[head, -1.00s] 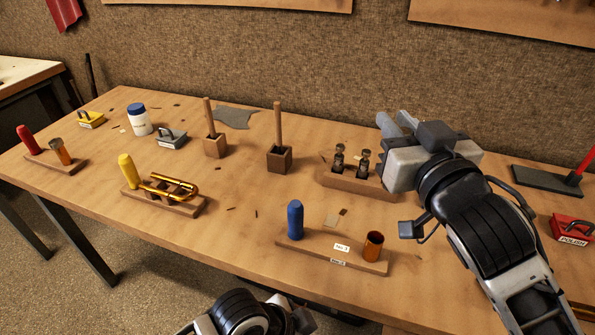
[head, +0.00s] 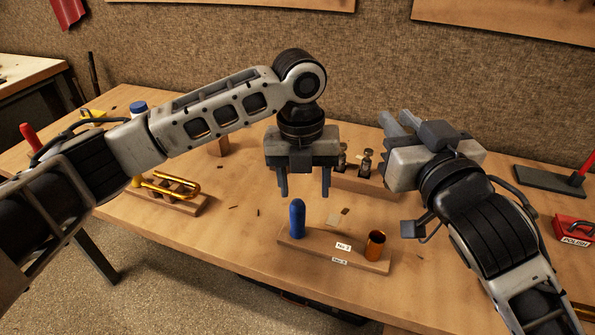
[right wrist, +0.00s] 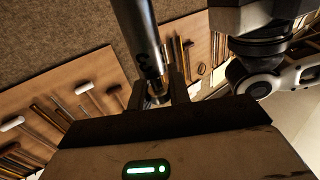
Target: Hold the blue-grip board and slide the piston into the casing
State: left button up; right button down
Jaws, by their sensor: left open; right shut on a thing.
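The board (head: 312,248) lies near the table's front edge. A blue grip (head: 297,219) stands upright at its left end and an open copper-coloured casing (head: 375,246) stands at its right end. My left gripper (head: 305,192) is open and empty, fingers pointing down, above and slightly right of the blue grip, apart from it. My right gripper (head: 395,121) is raised over the table, up and right of the casing. In the right wrist view it is shut on a metal piston (right wrist: 138,40) with a dark mark like a 3.
A wooden rack (head: 358,184) with several small metal pieces stands behind the board, partly hidden by my grippers. A brass tube on a yellow-grip board (head: 175,200) lies to the left. A red POLISH block (head: 573,229) is at the far right.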

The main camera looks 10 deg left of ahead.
aim_at(297, 219)
pick_arm(q)
jog(key=shift+w+a+r+m+y, duration=0.3)
jog(key=shift+w+a+r, duration=0.15)
jog(key=shift+a, duration=0.25)
notch_tip(297, 219, down, 12)
jog(key=shift+r, duration=0.15)
grip_shut()
pick_arm(e)
notch_tip(297, 219, down, 12)
jog(key=shift+r+n+g+y, duration=0.25)
jog(key=shift+n+g+y, duration=0.05)
jog(key=shift+y, duration=0.1)
